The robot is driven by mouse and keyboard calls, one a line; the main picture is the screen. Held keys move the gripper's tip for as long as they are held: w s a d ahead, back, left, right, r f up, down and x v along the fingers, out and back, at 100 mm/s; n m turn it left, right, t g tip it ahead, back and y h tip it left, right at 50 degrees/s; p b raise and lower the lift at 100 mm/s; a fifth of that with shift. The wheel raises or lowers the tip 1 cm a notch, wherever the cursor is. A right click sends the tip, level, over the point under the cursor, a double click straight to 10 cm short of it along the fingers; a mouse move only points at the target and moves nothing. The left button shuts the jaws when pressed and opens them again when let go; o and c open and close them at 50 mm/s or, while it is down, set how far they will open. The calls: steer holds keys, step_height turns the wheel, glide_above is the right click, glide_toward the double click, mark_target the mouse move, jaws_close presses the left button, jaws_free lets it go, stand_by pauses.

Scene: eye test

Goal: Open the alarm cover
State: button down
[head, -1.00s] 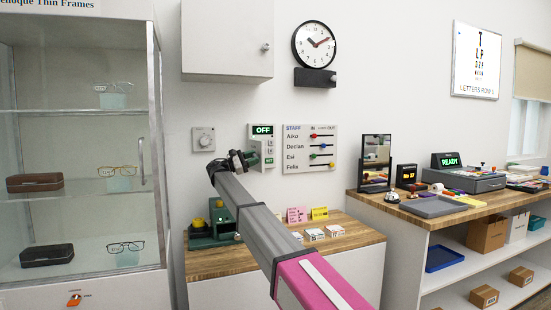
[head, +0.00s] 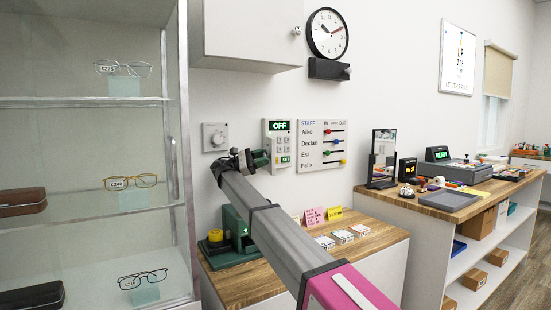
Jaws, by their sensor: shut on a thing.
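The alarm panel (head: 281,127) is a white wall unit with a lit green OFF display and a keypad below it. My gripper (head: 260,160) is at the lower left of this panel, in front of its left edge. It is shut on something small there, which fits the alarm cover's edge. The cover itself is hard to make out, and my gripper hides the panel's lower left part. Most of the keys and a green button at the bottom show to the right of my gripper.
A round dial plate (head: 214,137) is left of the panel and a staff board (head: 322,145) is right of it. A wall cabinet (head: 250,35) hangs above. A glass display case (head: 90,150) stands close at left. A wooden counter (head: 375,250) lies below.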

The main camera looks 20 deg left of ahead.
steer(key=shift+f, duration=0.1)
stand_by(0.4)
steer(key=c, duration=0.7)
jaws_free()
steer(key=shift+c, duration=0.2)
steer(key=shift+w, duration=0.1)
